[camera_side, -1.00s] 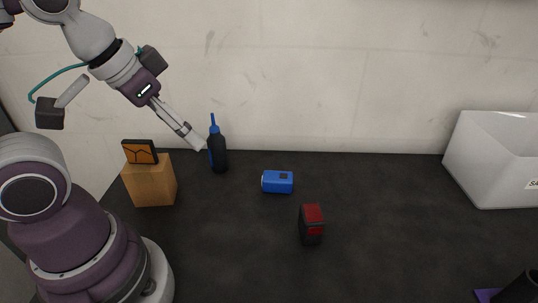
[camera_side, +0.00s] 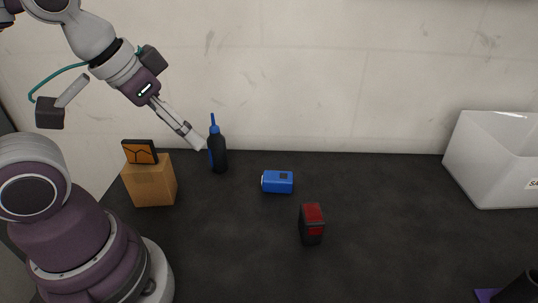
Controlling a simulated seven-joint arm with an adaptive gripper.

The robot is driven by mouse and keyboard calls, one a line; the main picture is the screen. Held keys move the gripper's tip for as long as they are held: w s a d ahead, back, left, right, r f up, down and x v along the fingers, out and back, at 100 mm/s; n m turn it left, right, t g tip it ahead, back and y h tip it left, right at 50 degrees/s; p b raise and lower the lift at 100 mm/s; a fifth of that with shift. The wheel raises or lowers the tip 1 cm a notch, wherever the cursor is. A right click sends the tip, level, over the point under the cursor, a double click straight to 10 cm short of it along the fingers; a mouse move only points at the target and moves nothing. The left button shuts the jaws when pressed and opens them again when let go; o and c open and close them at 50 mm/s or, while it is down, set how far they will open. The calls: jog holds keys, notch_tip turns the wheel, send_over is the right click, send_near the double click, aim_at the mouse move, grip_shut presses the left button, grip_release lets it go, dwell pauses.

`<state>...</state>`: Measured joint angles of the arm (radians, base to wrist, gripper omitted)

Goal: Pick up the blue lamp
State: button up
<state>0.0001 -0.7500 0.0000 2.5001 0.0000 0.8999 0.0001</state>
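The blue lamp (camera_side: 277,182) is a small blue box-like body with a dark patch on top and a pale left end. It lies on the dark work surface near the middle of the view. My gripper (camera_side: 199,145) is in the air to the upper left of the lamp, apart from it, and its tips appear in front of or beside the bottle. The fingers show nearly edge-on, so I cannot tell whether they are open or shut. No held object shows.
A black bottle with a blue nozzle (camera_side: 218,152) stands between my gripper and the lamp. A red and black block (camera_side: 312,226) stands right of the lamp. A wooden block (camera_side: 150,184) carries an orange and black item (camera_side: 139,151). A white bin (camera_side: 474,172) is far right. The right-centre surface is clear.

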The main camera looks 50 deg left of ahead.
jog(key=o, duration=0.6)
jog(key=m+g+h, duration=0.3)
jog(key=m, duration=0.7)
send_over(276, 175)
jog(key=s+a, duration=0.2)
jog(key=a, duration=0.1)
notch_tip(276, 175, down, 12)
jog(key=shift+r, duration=0.2)
jog(key=x, duration=0.6)
jog(key=d+x, duration=0.1)
jog(key=x, duration=0.3)
jog(key=shift+a+r, duration=0.1)
jog(key=shift+r, duration=0.05)
